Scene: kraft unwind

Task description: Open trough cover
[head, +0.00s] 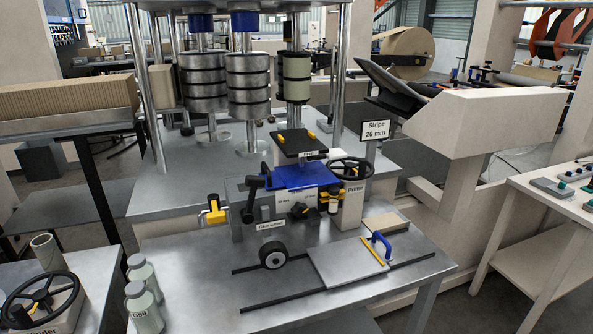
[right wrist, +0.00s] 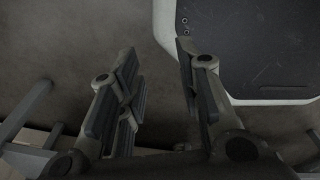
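A small machine (head: 265,208) stands on a metal table in the middle of the head view. A blue part (head: 293,178) lies across its top. A black flat plate (head: 300,145) with yellow pieces at two of its edges sits just above and behind the blue part. I cannot tell for certain which of these is the trough cover. Neither gripper shows in the head view. In the right wrist view my right gripper (right wrist: 157,52) is open and empty above a grey floor, with no machine part between its fingers.
The metal table (head: 190,290) has a bare front left area. Beside the machine are a black handwheel (head: 351,169), a yellow-handled lever (head: 213,211) and a plate with a blue handle (head: 380,246). Green-grey bottles (head: 143,300) stand at the left. A post-mounted sign (head: 375,129) rises behind.

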